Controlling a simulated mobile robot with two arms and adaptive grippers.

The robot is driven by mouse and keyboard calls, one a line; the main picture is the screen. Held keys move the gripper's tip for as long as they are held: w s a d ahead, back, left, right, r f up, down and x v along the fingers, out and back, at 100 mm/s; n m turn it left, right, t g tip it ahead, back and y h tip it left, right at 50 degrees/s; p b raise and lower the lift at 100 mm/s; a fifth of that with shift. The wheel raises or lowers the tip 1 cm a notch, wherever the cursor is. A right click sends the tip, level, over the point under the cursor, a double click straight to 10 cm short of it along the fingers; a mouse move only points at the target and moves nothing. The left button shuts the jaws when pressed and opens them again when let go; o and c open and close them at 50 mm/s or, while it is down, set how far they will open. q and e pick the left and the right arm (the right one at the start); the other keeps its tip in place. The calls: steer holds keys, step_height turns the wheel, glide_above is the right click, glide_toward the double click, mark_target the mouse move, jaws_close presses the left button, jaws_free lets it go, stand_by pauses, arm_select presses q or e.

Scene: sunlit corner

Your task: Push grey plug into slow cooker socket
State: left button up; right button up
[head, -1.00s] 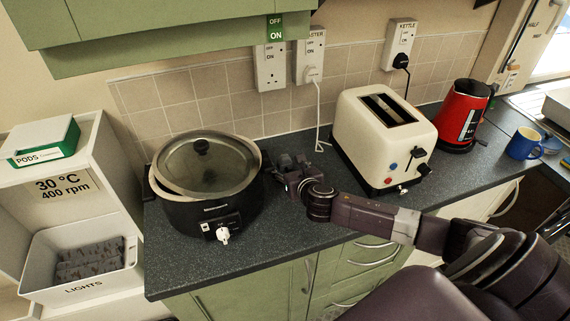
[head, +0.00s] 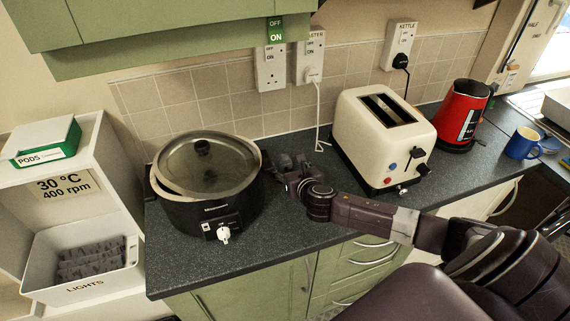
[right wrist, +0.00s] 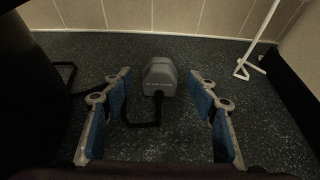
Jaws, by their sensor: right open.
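The grey plug (right wrist: 160,78) stands on the dark worktop in the right wrist view, with its black cord beside it. My right gripper (right wrist: 160,88) is open, its blue-padded fingers on either side of the plug with gaps at both sides. In the head view the right gripper (head: 283,168) is low over the worktop, just right of the black slow cooker (head: 208,208); the plug is hard to make out there. An empty white socket (head: 270,72) is on the wall above, under a green OFF/ON tag; its name label is hidden. My left gripper is not in view.
A cream toaster (head: 350,130) stands to the right, its white cord (head: 318,115) running up to the neighbouring socket (head: 310,60). The red kettle (head: 462,115) and blue mug (head: 522,145) are farther right. Green cupboards (head: 170,35) overhang the wall at upper left.

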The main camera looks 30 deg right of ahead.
steer(key=shift+c, duration=0.2)
jaws_close()
arm_select(q)
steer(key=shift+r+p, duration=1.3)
steer(key=shift+p, duration=0.05)
arm_select(e)
steer(key=shift+s+a, duration=0.25)
steer(key=shift+s, duration=0.75)
steer(key=shift+s+a, duration=0.2)
steer(key=shift+s, duration=0.75)
steer(key=shift+s+a, duration=0.25)
steer(key=shift+s, duration=0.75)
